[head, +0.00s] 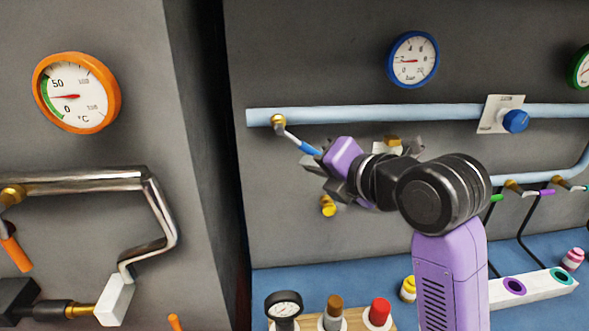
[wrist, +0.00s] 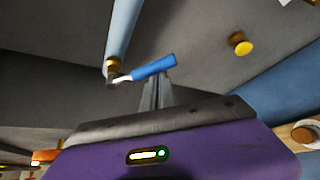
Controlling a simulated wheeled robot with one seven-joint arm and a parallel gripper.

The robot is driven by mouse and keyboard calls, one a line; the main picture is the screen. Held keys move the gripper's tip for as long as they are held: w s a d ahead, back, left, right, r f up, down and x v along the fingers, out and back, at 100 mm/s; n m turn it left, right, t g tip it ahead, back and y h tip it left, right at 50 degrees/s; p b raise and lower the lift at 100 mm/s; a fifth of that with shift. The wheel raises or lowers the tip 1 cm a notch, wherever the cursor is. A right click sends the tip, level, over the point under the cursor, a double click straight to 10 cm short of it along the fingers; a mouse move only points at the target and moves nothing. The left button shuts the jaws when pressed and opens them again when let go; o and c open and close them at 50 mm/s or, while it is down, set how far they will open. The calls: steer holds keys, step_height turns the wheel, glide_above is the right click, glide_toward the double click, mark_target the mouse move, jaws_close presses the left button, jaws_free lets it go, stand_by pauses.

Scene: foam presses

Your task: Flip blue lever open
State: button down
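The blue lever (head: 308,147) hangs from a brass valve fitting (head: 278,120) near the left end of the light-blue pipe (head: 380,113). It slants down to the right, with a pale metal shank and a blue grip. My gripper (head: 312,158), purple and dark grey, is at the grip's lower end. In the wrist view the blue grip (wrist: 154,67) lies across just beyond my fingertips (wrist: 157,76). The fingers are close together and appear shut, with the grip at their tips rather than clearly between them. Whether they touch it is hard to tell.
A blue-rimmed gauge (head: 413,59) and a blue knob (head: 515,121) are on the wall to the right. A yellow knob (head: 328,205) is below the lever. Bottles and a small gauge (head: 285,306) stand on the bench below. A grey cabinet with an orange gauge (head: 76,93) is at left.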

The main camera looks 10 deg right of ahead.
steer(key=shift+n+h, duration=0.4)
steer(key=shift+n, duration=0.1)
steer(key=shift+d+r, duration=0.4)
steer(key=shift+r, duration=0.4)
steer(key=shift+d+r, duration=0.35)
steer(key=shift+r, duration=0.45)
steer(key=shift+d+r, duration=0.4)
steer(key=shift+r, duration=0.4)
steer(key=shift+d+r, duration=0.1)
steer(key=shift+r, duration=0.35)
step_height(320, 180, down, 5)
steer(key=s+b, duration=0.1)
steer(key=b, duration=0.3)
steer(key=s+r, duration=0.4)
steer(key=s, duration=0.4)
steer(key=shift+s+a+r+b, duration=0.2)
steer(key=shift+a+r+b, duration=0.1)
steer(key=shift+a+r, duration=0.1)
